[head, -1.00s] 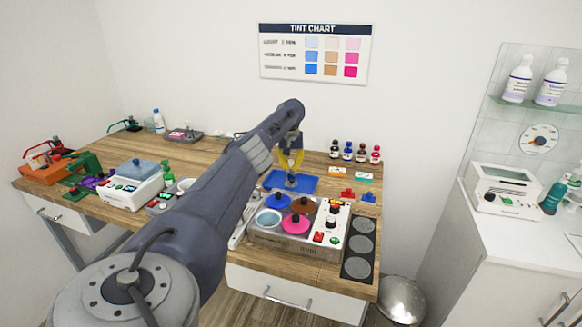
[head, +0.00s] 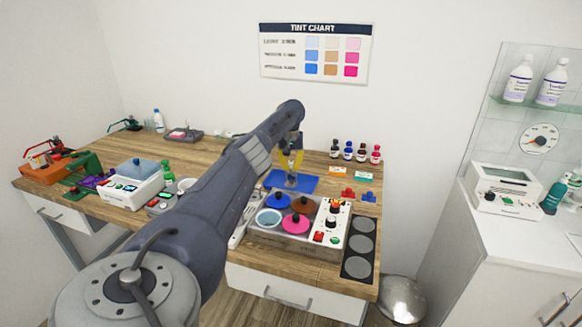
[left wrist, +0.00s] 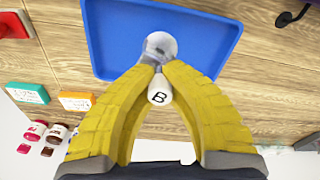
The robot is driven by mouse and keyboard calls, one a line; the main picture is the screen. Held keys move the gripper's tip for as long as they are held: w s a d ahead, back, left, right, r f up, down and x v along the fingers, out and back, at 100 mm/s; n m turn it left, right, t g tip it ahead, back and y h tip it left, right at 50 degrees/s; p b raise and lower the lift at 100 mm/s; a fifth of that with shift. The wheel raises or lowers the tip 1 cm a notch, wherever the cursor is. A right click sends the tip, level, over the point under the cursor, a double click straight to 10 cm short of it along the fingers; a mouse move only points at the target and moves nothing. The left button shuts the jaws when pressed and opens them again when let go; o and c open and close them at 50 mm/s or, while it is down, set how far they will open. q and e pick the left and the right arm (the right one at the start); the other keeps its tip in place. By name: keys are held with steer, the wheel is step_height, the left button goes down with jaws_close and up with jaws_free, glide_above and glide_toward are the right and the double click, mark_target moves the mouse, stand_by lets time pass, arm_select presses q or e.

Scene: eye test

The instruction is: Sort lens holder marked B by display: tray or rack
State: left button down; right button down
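My left gripper (head: 291,162) has yellow fingers and points down over the blue tray (head: 273,178) at the back of the wooden bench. In the left wrist view its fingertips (left wrist: 162,66) close in on both sides of the lens holder (left wrist: 158,92), a small pale piece with a black B. A round grey part of the holder shows beyond the fingertips, over the blue tray (left wrist: 105,30). In the head view the holder (head: 291,181) is a small grey shape below the fingers. I cannot tell whether it touches the tray. My right gripper is out of view.
A tint unit (head: 328,222) with coloured lids stands in front of the tray. Small bottles (head: 348,152) and red and blue pieces (head: 348,194) are to its right. A white device (head: 130,188) stands left, with orange and green stands (head: 75,168) beyond it.

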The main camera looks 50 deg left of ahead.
arm_select(q)
steer(key=shift+f, duration=0.1)
steer(key=c, duration=1.1)
jaws_free()
steer(key=shift+r, duration=3)
